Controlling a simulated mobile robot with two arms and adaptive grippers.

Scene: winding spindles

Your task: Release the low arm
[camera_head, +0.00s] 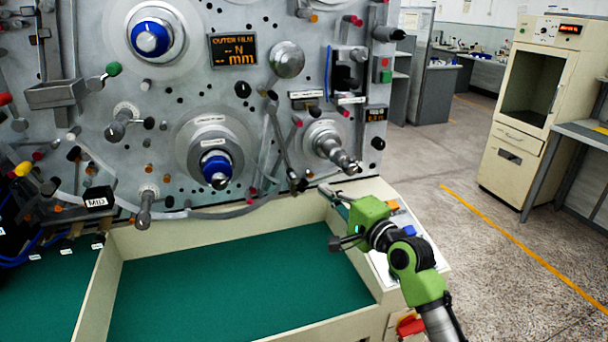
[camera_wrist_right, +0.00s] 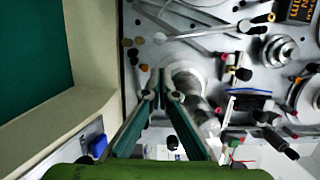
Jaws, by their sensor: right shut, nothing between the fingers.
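A slim grey metal arm (camera_head: 281,137) hangs on the machine face in the head view, running down to a dark end near the bottom edge. I take it for the low arm, but no label confirms this. It shows as a grey bar (camera_wrist_right: 205,32) at the top of the right wrist view. My right gripper (camera_head: 324,188) reaches in from the lower right, just right of the arm's lower end. Its fingertips (camera_wrist_right: 161,72) are together and empty, apart from the bar. My left gripper is not in view.
A metal spindle (camera_head: 331,146) sticks out above my right gripper and lies close behind the fingers in the wrist view (camera_wrist_right: 190,90). A blue-cored spindle (camera_head: 216,169) stands to the left. A green-floored tray (camera_head: 240,280) lies below, with a raised cream rim (camera_head: 215,231).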

